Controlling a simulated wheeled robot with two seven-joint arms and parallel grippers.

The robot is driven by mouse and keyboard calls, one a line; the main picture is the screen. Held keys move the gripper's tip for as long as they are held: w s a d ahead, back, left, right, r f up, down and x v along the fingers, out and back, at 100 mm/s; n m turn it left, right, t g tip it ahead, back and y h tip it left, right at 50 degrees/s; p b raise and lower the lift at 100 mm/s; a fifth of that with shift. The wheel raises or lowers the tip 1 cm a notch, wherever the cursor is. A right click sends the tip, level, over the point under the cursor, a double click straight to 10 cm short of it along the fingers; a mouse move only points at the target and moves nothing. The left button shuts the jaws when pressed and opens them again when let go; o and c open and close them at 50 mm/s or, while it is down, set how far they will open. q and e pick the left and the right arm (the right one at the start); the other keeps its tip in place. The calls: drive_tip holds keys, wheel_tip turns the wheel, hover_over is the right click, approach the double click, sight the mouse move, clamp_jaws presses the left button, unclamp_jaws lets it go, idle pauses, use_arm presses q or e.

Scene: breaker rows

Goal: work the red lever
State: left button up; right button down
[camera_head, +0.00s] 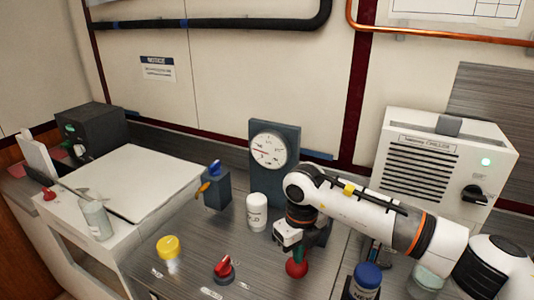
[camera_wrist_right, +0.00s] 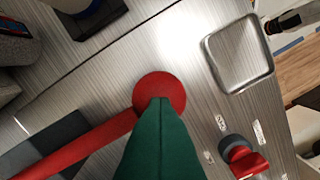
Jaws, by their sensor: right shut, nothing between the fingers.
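The red lever has a round red knob (camera_head: 297,269) at the front of the grey metal bench. In the right wrist view its red shaft (camera_wrist_right: 88,146) runs from the knob to the lower left, toward a dark grey base. My right gripper (camera_head: 299,252) points down at the knob, its green fingers shut and empty. In the wrist view the fingertips (camera_wrist_right: 161,102) overlap the knob; I cannot tell whether they touch it. My arm hides the lever's shaft and base in the head view. My left gripper is not in view.
A white bottle (camera_head: 257,212) and a gauge (camera_head: 270,151) stand behind. A blue-capped jar (camera_head: 366,280) is close on the right. A white chiller (camera_head: 440,165) stands at the back right.

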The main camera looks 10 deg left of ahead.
wheel_tip(320, 180, up, 8)
drive_tip(key=p, duration=0.3)
idle(0.4)
drive_tip(key=shift+f, duration=0.2)
idle(0.6)
drive_tip(key=shift+d+f+b, duration=0.15)
drive_tip(key=shift+f+b, duration=3.15)
drive_tip(key=shift+f, duration=0.85)
drive_tip(key=shift+w+r, duration=0.1)
drive_tip(key=shift+r, duration=0.1)
drive_tip(key=shift+r+p, duration=0.55)
drive_tip(key=shift+r, duration=0.1)
wheel_tip(320, 180, up, 7)
drive_tip(key=p, duration=0.3)
